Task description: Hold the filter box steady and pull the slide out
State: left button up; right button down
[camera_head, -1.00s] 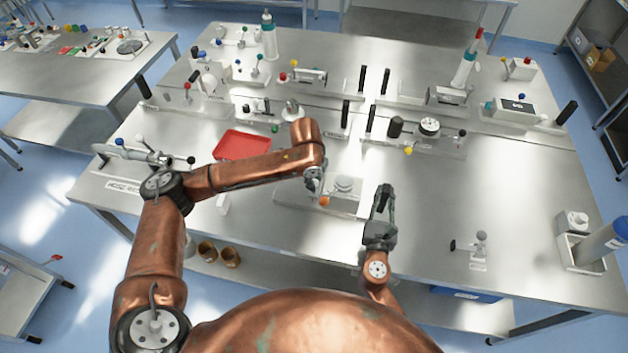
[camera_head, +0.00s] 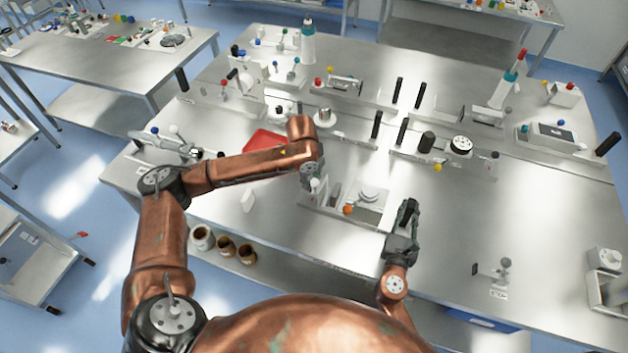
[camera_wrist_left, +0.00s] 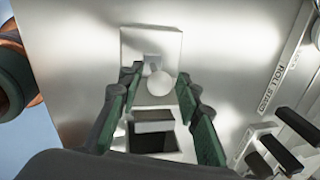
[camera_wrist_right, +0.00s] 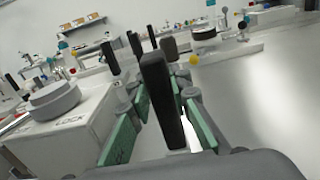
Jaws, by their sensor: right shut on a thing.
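The filter box appears to be the pale box (camera_head: 372,212) with a round grey knob on top, near the table's front middle. In the right wrist view its wall (camera_wrist_right: 82,140) is at left. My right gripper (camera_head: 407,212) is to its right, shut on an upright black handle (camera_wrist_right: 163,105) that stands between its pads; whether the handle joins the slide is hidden. My left gripper (camera_head: 314,184) is at the left end of the box's plate. In the left wrist view its open fingers lie either side of a white ball knob (camera_wrist_left: 160,83), apart from it.
An orange ball knob (camera_head: 348,210) stands close to the box. A red tray (camera_head: 262,141) lies behind my left forearm. Fixtures with black upright handles (camera_head: 397,90) fill the back. A small stand (camera_head: 503,268) is at front right. The table between is clear.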

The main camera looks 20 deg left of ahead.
pick_arm(q)
jog(key=shift+o, duration=0.7)
jog(key=shift+d+f, duration=0.1)
jog(key=shift+d, duration=0.1)
pick_arm(e)
jog(key=shift+d+f, duration=0.2)
jog(key=shift+f, duration=0.45)
pick_arm(q)
notch_tip(320, 180, up, 12)
jog(key=s, duration=0.2)
jog(key=shift+s+a, duration=0.25)
jog(key=shift+a, duration=0.05)
jog(key=shift+r+p, duration=0.45)
pick_arm(e)
jog(key=shift+r, duration=0.4)
jog(key=c, duration=2.2)
grip_release()
jog(key=o, duration=0.5)
jog(key=shift+w+r, duration=0.1)
pick_arm(q)
jog(key=shift+w+d, duration=0.1)
pick_arm(e)
jog(key=shift+r, duration=0.1)
jog(key=shift+a, duration=0.1)
